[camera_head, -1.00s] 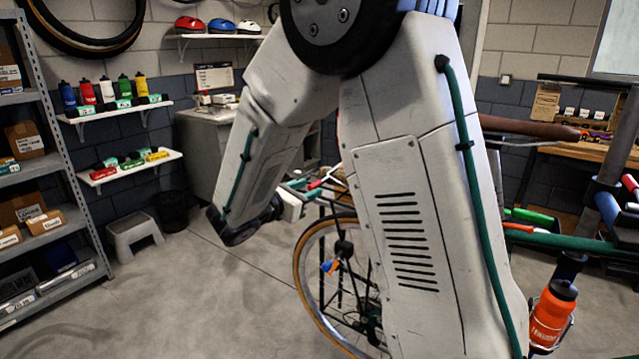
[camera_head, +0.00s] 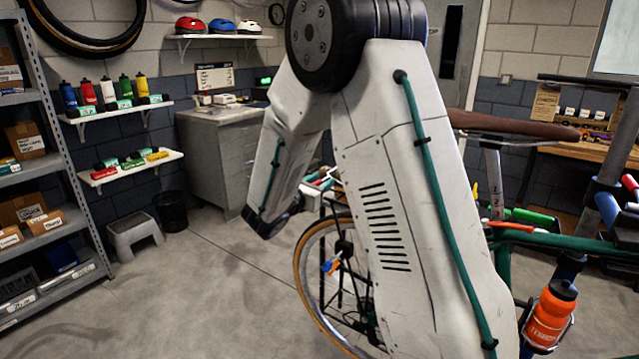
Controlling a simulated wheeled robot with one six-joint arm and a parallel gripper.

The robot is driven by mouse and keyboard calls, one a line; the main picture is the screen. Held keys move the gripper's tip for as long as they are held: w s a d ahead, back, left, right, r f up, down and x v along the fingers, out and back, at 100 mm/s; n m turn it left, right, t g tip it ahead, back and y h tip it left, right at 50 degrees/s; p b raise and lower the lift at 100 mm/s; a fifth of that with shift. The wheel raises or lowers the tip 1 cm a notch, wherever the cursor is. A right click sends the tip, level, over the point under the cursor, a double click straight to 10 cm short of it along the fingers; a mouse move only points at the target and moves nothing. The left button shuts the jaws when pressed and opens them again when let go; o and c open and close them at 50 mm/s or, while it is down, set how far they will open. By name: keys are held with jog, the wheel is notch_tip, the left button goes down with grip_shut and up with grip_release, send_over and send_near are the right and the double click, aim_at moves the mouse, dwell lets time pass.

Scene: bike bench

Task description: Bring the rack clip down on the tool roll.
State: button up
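Small red, green and white items (camera_head: 324,179) show above the bicycle's rear wheel, partly behind my arm. They may be part of the tool roll on the rear rack, but I cannot make out the roll's outline. The rack clip cannot be made out. My arm's wrist end hangs just left of these items. The fingers of my gripper cannot be made out, so whether it is open, shut or holding something does not show.
The bicycle's rear wheel (camera_head: 312,292) stands behind my arm, with its brown saddle (camera_head: 515,126) to the right. An orange bottle (camera_head: 550,315) sits low on the frame. A grey cabinet (camera_head: 226,160) and a step stool (camera_head: 134,235) stand left. The floor between is clear.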

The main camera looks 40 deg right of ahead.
grip_shut()
jog(key=r+m, duration=0.1)
jog(key=s+r+m, duration=0.1)
jog(key=r, duration=0.2)
jog(key=shift+s+d+m, duration=0.3)
jog(key=shift+s+m, duration=0.05)
jog(key=shift+m, duration=0.05)
jog(key=shift+r, duration=0.1)
grip_release()
jog(key=v, duration=0.7)
jog(key=shift+a, duration=0.35)
